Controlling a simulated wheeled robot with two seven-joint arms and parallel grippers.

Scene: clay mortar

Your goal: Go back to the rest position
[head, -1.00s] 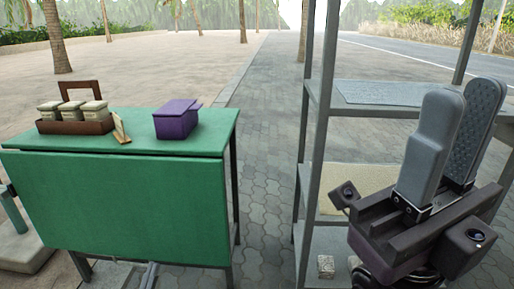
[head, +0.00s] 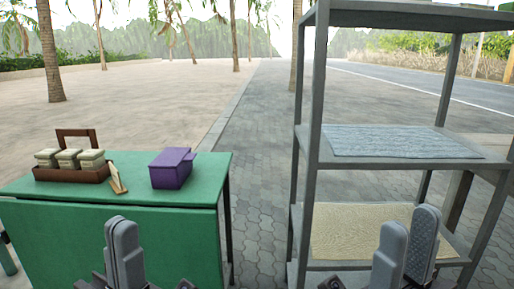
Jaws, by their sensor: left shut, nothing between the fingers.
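My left gripper (head: 125,222) is low at the left in the head view, in front of the green cabinet. Its two grey fingers point up and lie together, shut with nothing between them. My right gripper (head: 410,222) is low at the right, in front of the shelf rack. Its two grey fingers also point up, stand a little apart and hold nothing that I can see. The lower parts of both grippers are cut off by the bottom edge of the picture.
A grey metal rack (head: 312,130) stands at right with a grey mat (head: 395,141) and a beige mat (head: 350,228). Paving lies clear between them.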

